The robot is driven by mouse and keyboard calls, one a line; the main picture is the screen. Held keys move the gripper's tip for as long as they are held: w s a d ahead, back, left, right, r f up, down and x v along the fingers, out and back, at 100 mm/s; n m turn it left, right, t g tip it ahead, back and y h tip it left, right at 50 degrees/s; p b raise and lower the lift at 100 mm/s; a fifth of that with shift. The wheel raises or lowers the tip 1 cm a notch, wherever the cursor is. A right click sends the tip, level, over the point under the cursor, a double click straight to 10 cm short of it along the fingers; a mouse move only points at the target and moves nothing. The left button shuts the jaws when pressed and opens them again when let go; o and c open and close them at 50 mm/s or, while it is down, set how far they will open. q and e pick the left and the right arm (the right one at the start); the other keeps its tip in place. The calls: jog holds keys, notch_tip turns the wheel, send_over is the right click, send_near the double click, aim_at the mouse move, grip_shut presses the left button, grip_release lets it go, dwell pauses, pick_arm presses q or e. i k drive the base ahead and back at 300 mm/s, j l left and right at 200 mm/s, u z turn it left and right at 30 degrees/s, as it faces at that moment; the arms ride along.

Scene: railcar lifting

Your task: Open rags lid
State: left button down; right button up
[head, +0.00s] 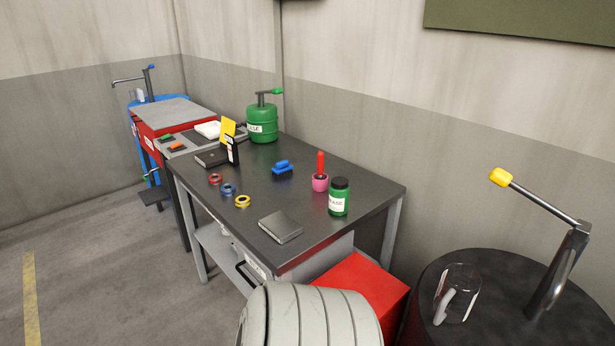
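No label reading "rags" can be made out in the head view. A red box (368,289) with a flat top stands low at the right end of the workbench, partly hidden by a pale ribbed rounded object (310,318). At the far left, a red container (172,121) has a flat grey top (171,112), which looks shut, and a pale label (150,143) too small to read. I cannot tell which of these is the rags container. Neither of my grippers is in view.
A dark workbench (325,176) holds a green can (263,122), tape rolls, a blue tool, a green jar (339,198) and a grey case (280,227). A black drum (500,305) with a yellow-tipped lever stands front right. The floor (105,270) at left is clear.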

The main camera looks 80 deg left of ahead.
aim_at(382, 290)
jog(key=k+u, duration=0.15)
jog(key=u, duration=2)
jog(key=k+z, duration=0.1)
jog(key=z, duration=0.2)
